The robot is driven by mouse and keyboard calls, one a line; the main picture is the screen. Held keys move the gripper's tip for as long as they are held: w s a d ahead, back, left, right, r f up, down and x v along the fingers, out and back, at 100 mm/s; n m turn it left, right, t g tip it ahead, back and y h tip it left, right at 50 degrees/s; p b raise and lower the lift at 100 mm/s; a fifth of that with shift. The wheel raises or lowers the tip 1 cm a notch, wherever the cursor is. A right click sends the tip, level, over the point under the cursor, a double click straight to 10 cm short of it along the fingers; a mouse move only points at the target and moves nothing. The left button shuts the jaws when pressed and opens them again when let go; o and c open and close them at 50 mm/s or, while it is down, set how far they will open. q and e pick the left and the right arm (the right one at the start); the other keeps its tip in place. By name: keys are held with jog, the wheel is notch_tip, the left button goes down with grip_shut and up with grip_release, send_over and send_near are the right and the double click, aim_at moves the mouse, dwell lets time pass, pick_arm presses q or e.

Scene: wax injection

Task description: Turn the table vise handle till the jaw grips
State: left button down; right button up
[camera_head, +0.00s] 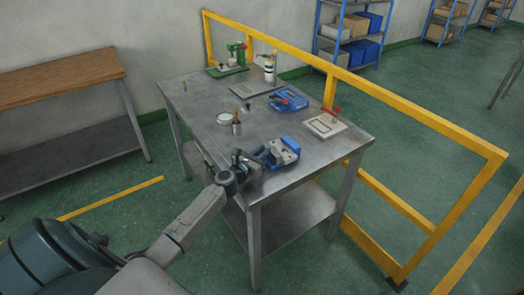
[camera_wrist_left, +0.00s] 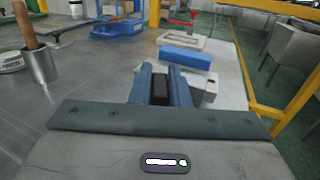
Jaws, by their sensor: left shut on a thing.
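The table vise (camera_head: 286,150) is blue and grey and sits at the table's front edge in the head view. In the left wrist view the vise (camera_wrist_left: 187,57) shows as a blue block and grey metal just beyond my fingers. My left gripper (camera_head: 262,156) reaches the near left side of the vise. In the left wrist view my left gripper (camera_wrist_left: 160,84) has its two blue fingers shut on a dark piece between them, at the vise handle (camera_wrist_left: 160,90). The handle is mostly hidden by the fingers. I cannot tell the jaw gap. My right gripper is out of view.
On the metal table (camera_head: 185,95) stand a cup with a wooden-handled tool (camera_head: 236,124), a round tin (camera_head: 224,119), a blue device (camera_head: 289,99), a pale plate with a red clamp (camera_head: 325,125) and a green press (camera_head: 234,58). A yellow rail (camera_head: 420,116) runs behind.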

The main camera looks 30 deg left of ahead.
pick_arm(q)
jog(key=shift+m+h, duration=0.6)
jog(key=shift+h, duration=0.4)
dwell(0.7)
jog(key=c, duration=1.4)
grip_release()
jog(key=shift+s+b, duration=0.1)
jog(key=shift+b, duration=0.2)
jog(key=s+b, duration=0.2)
jog(key=s, duration=0.1)
jog(key=s+a+b, duration=0.1)
jog(key=s, duration=0.2)
jog(key=s+b, duration=0.2)
jog(key=s, duration=0.1)
jog(key=shift+s+a+f+b, duration=0.2)
jog(key=shift+a+f+b, duration=0.1)
jog(key=shift+b, duration=0.05)
jog(key=shift+s+r+b, duration=0.1)
jog(key=shift+s+b, duration=0.3)
jog(key=shift+b, duration=0.05)
jog(key=shift+s+r, duration=0.15)
